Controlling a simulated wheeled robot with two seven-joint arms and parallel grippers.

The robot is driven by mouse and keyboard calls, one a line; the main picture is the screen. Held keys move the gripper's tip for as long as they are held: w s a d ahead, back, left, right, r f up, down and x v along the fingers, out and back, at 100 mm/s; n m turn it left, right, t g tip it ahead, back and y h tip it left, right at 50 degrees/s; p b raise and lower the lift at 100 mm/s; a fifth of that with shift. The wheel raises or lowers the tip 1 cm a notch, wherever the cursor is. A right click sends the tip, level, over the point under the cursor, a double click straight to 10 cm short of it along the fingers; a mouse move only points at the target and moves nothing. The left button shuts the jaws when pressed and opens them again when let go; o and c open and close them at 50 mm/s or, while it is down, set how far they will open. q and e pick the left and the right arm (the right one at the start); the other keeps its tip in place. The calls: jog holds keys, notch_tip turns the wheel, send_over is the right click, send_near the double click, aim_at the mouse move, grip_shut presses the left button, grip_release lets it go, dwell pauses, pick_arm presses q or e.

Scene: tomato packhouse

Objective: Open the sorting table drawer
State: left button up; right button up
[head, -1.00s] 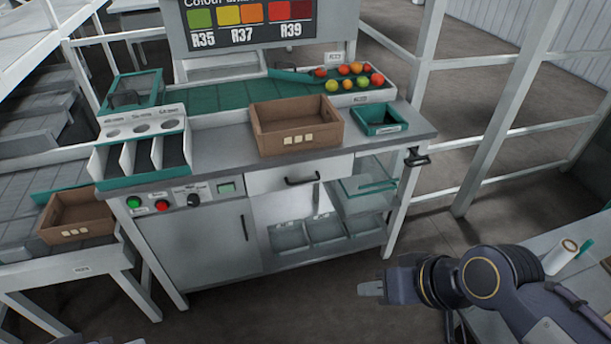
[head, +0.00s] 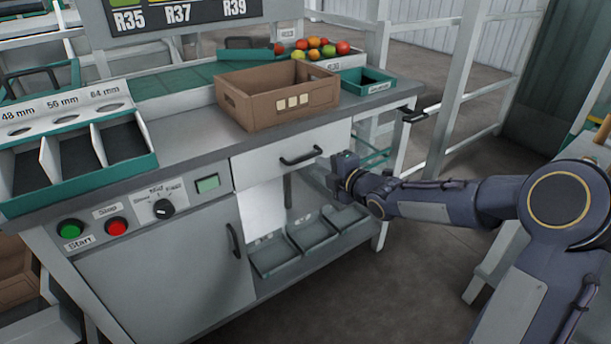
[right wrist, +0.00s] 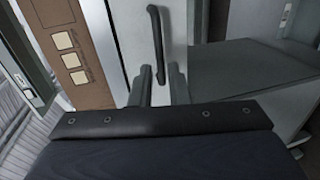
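The sorting table (head: 185,160) has a white drawer front (head: 258,168) under its top, with a black bar handle (head: 300,156). The drawer looks shut, level with the table front. My right gripper (head: 326,174) is just to the right of and slightly below the handle in the head view. In the right wrist view, its two fingers (right wrist: 161,88) are apart, with the near end of the handle (right wrist: 157,45) showing in line with the gap between them. I cannot tell whether they touch it. My left gripper is not in view.
A brown crate (head: 250,112) and a small green bin (head: 352,80) stand on the tabletop, with tomatoes (head: 318,47) behind. Below the drawer are a cupboard handle (head: 234,240) and grey trays (head: 275,258). Floor in front is clear.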

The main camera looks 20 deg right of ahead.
aim_at(306, 158)
jog(key=x, duration=0.8)
jog(key=shift+r+b, duration=0.1)
jog(key=shift+b, duration=0.3)
grip_shut()
